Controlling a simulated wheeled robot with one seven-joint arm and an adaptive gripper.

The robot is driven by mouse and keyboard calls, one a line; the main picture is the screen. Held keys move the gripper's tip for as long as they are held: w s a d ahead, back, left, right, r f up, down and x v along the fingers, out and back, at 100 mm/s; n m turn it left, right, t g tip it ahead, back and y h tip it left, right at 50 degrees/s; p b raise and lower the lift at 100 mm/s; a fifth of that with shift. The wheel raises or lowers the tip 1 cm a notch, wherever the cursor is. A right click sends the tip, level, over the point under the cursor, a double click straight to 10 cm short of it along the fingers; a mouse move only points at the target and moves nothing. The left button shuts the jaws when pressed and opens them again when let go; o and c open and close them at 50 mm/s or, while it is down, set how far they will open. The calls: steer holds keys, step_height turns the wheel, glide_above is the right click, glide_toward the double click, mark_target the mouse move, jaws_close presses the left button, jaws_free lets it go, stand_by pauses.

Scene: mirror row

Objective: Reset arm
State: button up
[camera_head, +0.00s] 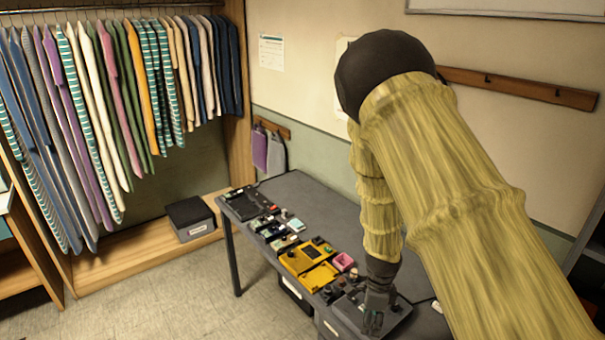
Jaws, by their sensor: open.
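My arm, in a ribbed yellow sleeve, reaches in from the lower right and bends down over a dark grey table (310,202). My gripper (372,322) is dark and points down at the table's near right part, above or beside a dark flat item (395,318). It is small in the view and I see nothing held between its fingers. I cannot tell whether its fingertips touch anything. The arm hides part of the table's right side.
Clothes (105,100) hang at left above a wooden shelf with a grey box (190,217). A wall rail (520,86) is behind the arm. Floor at lower left is clear.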

steer(key=s+d+f+n+h, duration=0.15)
steer(key=s+f+n, duration=0.25)
steer(key=s, duration=0.4)
steer(key=s+d+f+n, duration=0.3)
steer(key=s+f, duration=0.2)
steer(key=s, duration=0.2)
steer(key=s+d+f+n, duration=0.3)
steer(key=s+f+n, duration=0.1)
steer(key=s, duration=0.4)
steer(key=s+a+f+n+y, duration=0.1)
steer(key=s+a+f+n, duration=0.1)
steer(key=s+n, duration=0.45)
steer(key=s+a+f+n+y, duration=0.1)
steer(key=s+a+n, duration=0.15)
steer(key=s, duration=0.65)
step_height(320, 180, down, 12)
steer(key=b, duration=1.1)
steer(key=shift+w+d+r+n, duration=0.15)
steer(key=shift+d+r+n, duration=0.1)
steer(key=shift+n, duration=0.05)
